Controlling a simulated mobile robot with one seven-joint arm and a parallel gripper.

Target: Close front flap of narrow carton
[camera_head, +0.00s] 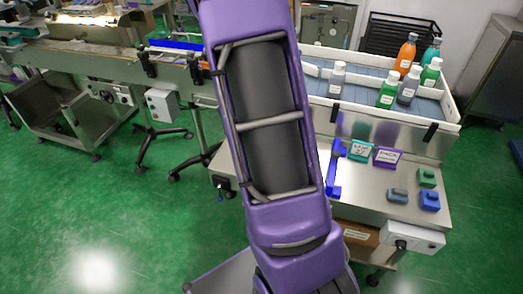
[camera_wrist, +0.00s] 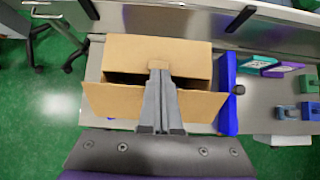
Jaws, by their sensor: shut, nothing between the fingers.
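The narrow carton (camera_wrist: 190,52) is a brown cardboard box on the steel table in the wrist view. Its front flap (camera_wrist: 110,101) stands out toward me, with a dark gap between the flap and the box body. My gripper (camera_wrist: 159,72) is shut and empty. Its fingers reach across the middle of the flap, with the tips over the gap near the box's top face. Whether the fingers touch the cardboard I cannot tell. In the head view my purple arm hides the carton and gripper.
A blue bracket (camera_wrist: 228,95) stands close to the carton's right side. Teal and purple signs (camera_head: 387,156) and small blue and green blocks (camera_head: 428,178) lie farther right on the table (camera_head: 375,205). A white-walled bin (camera_head: 455,115) with several bottles stands behind.

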